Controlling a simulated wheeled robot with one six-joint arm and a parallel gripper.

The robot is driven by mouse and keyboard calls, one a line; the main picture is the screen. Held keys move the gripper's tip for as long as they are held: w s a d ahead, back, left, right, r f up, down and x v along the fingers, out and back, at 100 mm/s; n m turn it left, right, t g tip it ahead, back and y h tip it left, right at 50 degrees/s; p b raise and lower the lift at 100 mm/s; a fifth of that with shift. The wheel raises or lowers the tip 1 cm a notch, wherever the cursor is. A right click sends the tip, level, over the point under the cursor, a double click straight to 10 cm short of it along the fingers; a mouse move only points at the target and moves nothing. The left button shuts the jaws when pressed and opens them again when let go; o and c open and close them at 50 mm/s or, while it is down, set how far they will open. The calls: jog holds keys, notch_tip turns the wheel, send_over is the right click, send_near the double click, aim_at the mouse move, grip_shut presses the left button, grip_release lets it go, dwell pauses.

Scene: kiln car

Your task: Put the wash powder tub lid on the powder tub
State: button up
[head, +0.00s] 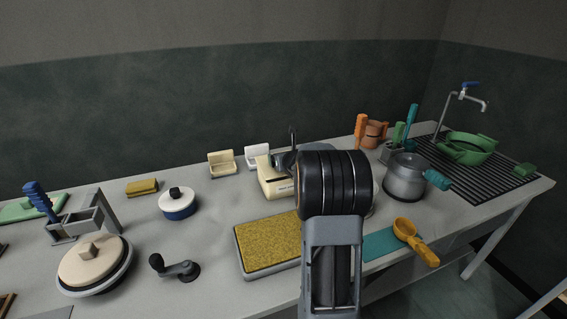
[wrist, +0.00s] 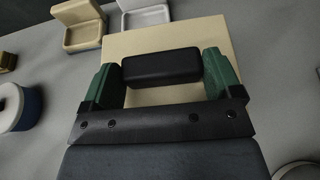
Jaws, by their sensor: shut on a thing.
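The lid (wrist: 160,38) is a cream square plate with a black block handle (wrist: 160,67), seen from above in the wrist view. My gripper (wrist: 163,70) is shut on this handle, with a green-padded finger on each side. In the head view the cream powder tub (head: 278,187), with dark lettering on its front, stands behind the golden tray. My arm hides its right part, and my gripper (head: 291,158) is just above it. The lid is at or just over the tub's top; I cannot tell whether it is seated.
Tan (head: 222,164) and white (head: 257,157) soap dishes stand behind the tub. A blue-and-white lidded pot (head: 178,204) is to its left. A golden-topped tray (head: 267,243) lies in front. A grey pot (head: 404,180) and an orange scoop (head: 416,241) are at right.

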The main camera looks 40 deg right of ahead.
jog(key=shift+f, duration=0.55)
jog(key=shift+f, duration=0.1)
jog(key=o, duration=0.8)
